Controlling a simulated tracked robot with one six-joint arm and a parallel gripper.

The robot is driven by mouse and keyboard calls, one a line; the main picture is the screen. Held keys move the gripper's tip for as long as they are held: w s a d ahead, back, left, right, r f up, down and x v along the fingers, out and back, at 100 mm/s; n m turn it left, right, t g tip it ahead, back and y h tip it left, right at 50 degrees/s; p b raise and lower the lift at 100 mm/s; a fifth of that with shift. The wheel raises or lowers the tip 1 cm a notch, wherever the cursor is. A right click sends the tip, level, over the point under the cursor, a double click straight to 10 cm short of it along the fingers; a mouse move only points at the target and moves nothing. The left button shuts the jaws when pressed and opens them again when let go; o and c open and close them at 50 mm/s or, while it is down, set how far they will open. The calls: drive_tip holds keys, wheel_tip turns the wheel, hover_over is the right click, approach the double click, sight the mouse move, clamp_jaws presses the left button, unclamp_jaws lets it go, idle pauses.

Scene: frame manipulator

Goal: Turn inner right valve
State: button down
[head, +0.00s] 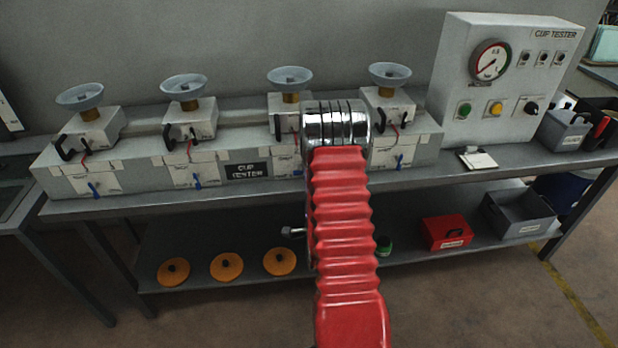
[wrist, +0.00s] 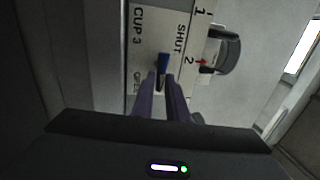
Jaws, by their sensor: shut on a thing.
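In the wrist view, my gripper (wrist: 163,84) has its two dark fingers closed around the blue valve lever (wrist: 164,63). The lever sits on a white plate (wrist: 150,28) marked CUP 3, SHUT and OPEN. The lever lies roughly along the fingers, and its lower part is hidden between them. In the head view, my red arm and its chrome wrist cover this valve and the gripper. The station above it, with a grey suction cup (head: 290,77), shows behind the wrist.
Blue valves at the far left (head: 94,188), inner left (head: 197,179) and far right (head: 400,161) show on the grey cup tester. A black handle (wrist: 228,50) with a red part stands close beside the gripped valve. The gauge box (head: 510,70) stands right.

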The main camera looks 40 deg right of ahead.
drive_tip(key=shift+s+d+f, duration=0.15)
drive_tip(key=shift+d, duration=0.05)
drive_tip(key=c, duration=2)
unclamp_jaws()
drive_tip(key=shift+o, duration=1.2)
drive_tip(key=shift+a, duration=0.1)
drive_tip(key=shift+a, duration=0.15)
